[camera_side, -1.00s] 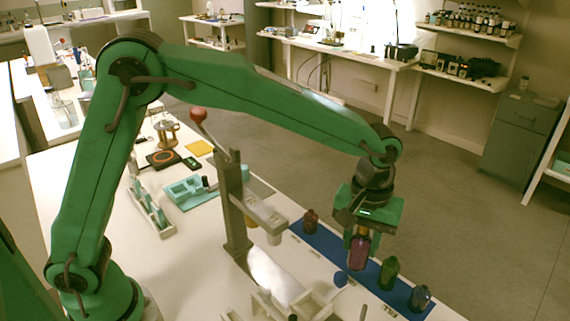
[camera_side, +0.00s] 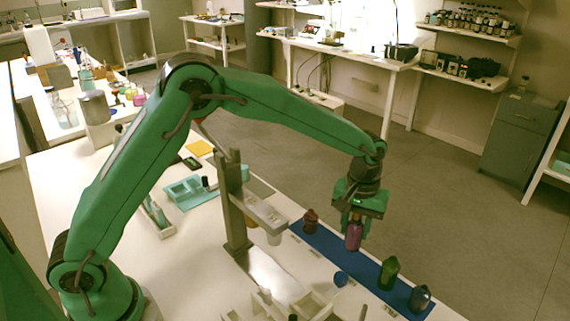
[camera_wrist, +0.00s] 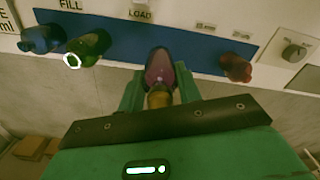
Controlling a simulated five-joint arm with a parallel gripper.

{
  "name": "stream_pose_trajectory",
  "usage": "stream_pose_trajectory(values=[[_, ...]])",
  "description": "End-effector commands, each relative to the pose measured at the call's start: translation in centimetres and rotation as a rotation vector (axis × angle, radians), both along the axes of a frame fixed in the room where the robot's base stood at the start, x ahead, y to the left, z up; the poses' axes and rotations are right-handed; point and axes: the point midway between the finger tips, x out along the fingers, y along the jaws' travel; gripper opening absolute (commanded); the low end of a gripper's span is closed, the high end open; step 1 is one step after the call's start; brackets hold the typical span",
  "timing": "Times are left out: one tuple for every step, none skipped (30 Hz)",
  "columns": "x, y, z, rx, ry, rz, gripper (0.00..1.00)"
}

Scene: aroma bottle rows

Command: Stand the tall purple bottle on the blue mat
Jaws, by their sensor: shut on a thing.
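The purple bottle (camera_side: 353,237) is held about upright in my gripper (camera_side: 354,222), with its lower part sticking out below the fingers. In the wrist view the purple bottle (camera_wrist: 160,66) sits between the two green fingers of my gripper (camera_wrist: 160,88), its yellowish cap towards the camera. The blue mat (camera_side: 331,251) is a long strip along the table's far edge. The bottle's base shows against or just over the mat's middle stretch; I cannot tell whether it touches. The mat also shows in the wrist view (camera_wrist: 205,50).
On the mat stand a red-brown bottle (camera_side: 311,221) to the left, and a green bottle (camera_side: 389,273) and a blue-grey bottle (camera_side: 420,298) to the right. A metal stand (camera_side: 236,215) rises nearby on the left.

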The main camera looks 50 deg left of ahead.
Motion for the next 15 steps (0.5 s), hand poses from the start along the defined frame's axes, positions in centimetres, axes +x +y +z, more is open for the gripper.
stream_pose_trajectory(values=[[0.0,0.0,-0.1,0.0,0.0,0.0,0.08],[0.0,0.0,-0.3,0.0,0.0,0.0,0.08],[0.0,0.0,-0.6,0.001,0.001,0.0,0.08],[0.0,0.0,-0.8,0.001,0.003,0.0,0.08],[-0.1,0.0,-1.2,0.001,0.003,0.0,0.08],[0.0,0.0,-1.6,0.001,0.003,0.0,0.08],[-0.1,0.0,-2.0,0.001,0.003,0.0,0.08],[-0.1,0.0,-2.3,0.001,0.004,0.0,0.08],[-0.1,0.0,-2.8,0.001,0.003,0.0,0.08],[-0.1,0.0,-3.1,0.001,0.003,0.0,0.08],[-0.1,0.0,-3.4,0.001,0.003,0.0,0.08],[-0.1,0.0,-3.7,0.001,0.003,0.0,0.08],[-0.1,0.0,-3.8,0.001,0.003,0.0,0.08],[-0.1,0.0,-3.9,0.001,0.001,0.0,0.08],[0.0,0.0,-4.0,0.0,0.0,0.0,0.08]])
